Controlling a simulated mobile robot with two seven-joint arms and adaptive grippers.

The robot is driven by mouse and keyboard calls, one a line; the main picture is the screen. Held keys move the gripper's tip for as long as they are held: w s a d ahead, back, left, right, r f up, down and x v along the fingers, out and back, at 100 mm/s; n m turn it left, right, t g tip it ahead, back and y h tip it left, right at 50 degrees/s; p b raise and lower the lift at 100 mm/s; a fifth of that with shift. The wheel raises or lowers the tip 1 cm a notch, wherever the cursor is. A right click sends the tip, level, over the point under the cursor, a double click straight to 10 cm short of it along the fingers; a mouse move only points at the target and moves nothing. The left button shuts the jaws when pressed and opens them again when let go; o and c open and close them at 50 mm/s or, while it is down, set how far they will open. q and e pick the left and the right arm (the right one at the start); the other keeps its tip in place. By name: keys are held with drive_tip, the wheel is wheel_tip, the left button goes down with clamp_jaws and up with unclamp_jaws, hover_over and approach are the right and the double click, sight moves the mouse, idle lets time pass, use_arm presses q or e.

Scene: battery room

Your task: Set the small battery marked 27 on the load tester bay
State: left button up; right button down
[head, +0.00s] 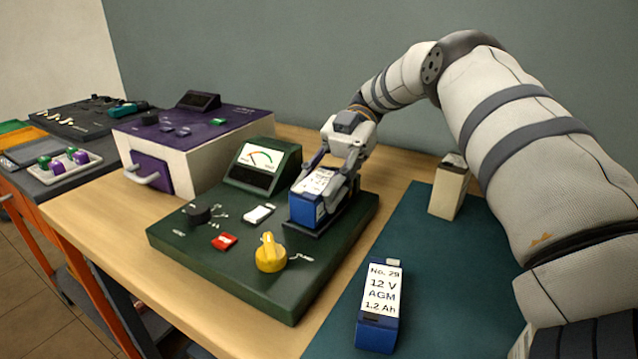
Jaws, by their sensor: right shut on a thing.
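A small blue battery (303,211) with a white label is in my right gripper (334,178). The label's number is too small to read. The gripper is shut on the battery from above, its fingers covering part of the top and right side. My left gripper is out of view.
The tester has a yellow knob (270,252) and a meter (259,158). A purple-topped white unit (190,150) stands to the left.

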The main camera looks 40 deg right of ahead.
drive_tip(key=shift+f, duration=0.5)
drive_tip(key=c, duration=1.3)
unclamp_jaws()
drive_tip(key=shift+c, duration=0.2)
